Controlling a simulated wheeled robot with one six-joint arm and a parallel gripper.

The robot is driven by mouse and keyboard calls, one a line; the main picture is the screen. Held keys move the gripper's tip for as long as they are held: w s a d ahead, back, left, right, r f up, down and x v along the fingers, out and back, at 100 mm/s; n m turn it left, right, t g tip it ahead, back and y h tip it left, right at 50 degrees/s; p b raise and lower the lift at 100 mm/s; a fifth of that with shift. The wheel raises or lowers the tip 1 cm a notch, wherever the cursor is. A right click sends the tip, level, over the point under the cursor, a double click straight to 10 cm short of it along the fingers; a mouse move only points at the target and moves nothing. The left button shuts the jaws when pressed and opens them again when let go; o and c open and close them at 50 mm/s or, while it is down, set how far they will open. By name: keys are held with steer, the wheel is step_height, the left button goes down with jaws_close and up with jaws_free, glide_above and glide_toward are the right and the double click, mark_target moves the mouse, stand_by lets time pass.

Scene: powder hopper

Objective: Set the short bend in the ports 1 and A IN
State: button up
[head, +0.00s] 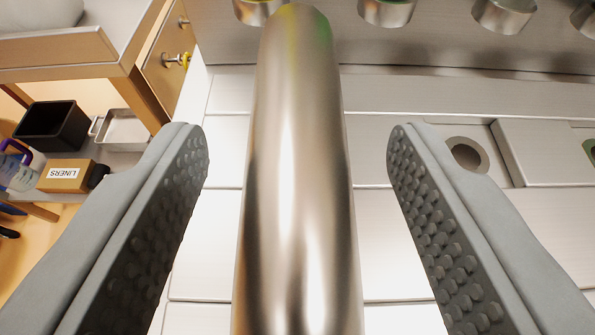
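A smooth, shiny metal pipe (297,180) runs up the middle of the view, and its far end curves over near the row of ports. It looks like the bend, but its lower end is cut off by the frame. My gripper (297,150) is open, with one studded grey finger on each side of the pipe and a clear gap on both sides. Round metal ports line the top edge: one (255,12) partly behind the pipe, one (388,12) right of it, and more further right. No port labels are readable, so I cannot tell which are 1 and A IN.
A steel panel (390,240) lies behind the pipe, with a round hole (467,155) at right and a raised plate (545,150) beside it. At left, a shelf holds a black bin (52,130), a metal tray (124,130) and a LINERS box (68,176).

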steer(key=v, duration=1.7)
steer(key=shift+s, duration=0.15)
steer(key=shift+s+r, duration=0.1)
steer(key=shift+r, duration=0.05)
stand_by(0.3)
steer(key=s+r+t, duration=0.2)
steer(key=s+t, duration=0.1)
steer(key=s, duration=3)
steer(key=shift+s+t, duration=0.3)
steer(key=shift+t, duration=0.1)
steer(key=shift+r, duration=0.1)
